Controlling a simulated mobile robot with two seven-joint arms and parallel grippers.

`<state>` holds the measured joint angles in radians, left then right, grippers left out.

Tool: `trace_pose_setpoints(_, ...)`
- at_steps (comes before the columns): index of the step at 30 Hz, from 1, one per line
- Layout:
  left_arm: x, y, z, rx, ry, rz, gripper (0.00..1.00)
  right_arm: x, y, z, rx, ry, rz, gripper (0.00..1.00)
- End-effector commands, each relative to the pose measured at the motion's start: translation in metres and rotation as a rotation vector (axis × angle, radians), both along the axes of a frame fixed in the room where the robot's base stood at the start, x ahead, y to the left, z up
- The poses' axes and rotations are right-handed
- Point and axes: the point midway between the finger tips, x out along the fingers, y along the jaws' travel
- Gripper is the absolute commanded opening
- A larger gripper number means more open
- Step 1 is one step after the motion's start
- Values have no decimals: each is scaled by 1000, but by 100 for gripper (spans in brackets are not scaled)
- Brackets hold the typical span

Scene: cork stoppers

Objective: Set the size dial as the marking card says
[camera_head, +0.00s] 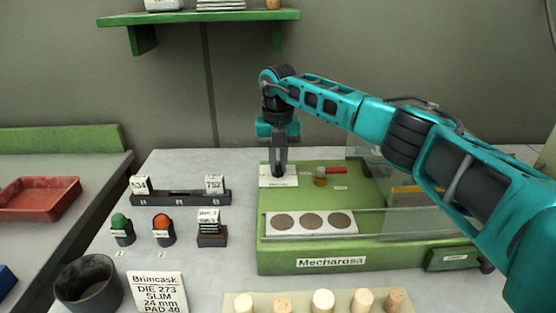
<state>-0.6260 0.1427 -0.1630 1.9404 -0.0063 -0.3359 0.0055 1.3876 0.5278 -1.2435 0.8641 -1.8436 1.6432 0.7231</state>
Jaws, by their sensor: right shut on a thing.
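My left gripper is not in view.
A clear guard (420,225) is at the right. Several corks (322,301) stand in front. A dark rack (182,198), green stamp (119,222), orange stamp (161,222) and grey cup (88,285) are left.

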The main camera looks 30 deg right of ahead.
Motion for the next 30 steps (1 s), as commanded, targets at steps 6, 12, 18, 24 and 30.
trace_pose_setpoints(6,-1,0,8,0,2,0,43,0,0,2,1,0,104,0)
trace_pose_setpoints(12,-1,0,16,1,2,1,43,0,-1,3,-1,1,270,0)
trace_pose_setpoints(18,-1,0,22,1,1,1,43,0,0,2,0,0,461,0)
trace_pose_setpoints(24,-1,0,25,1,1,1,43,1,-1,2,-1,-2,651,0)
trace_pose_setpoints(30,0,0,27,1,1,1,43,1,0,2,0,-2,841,0)
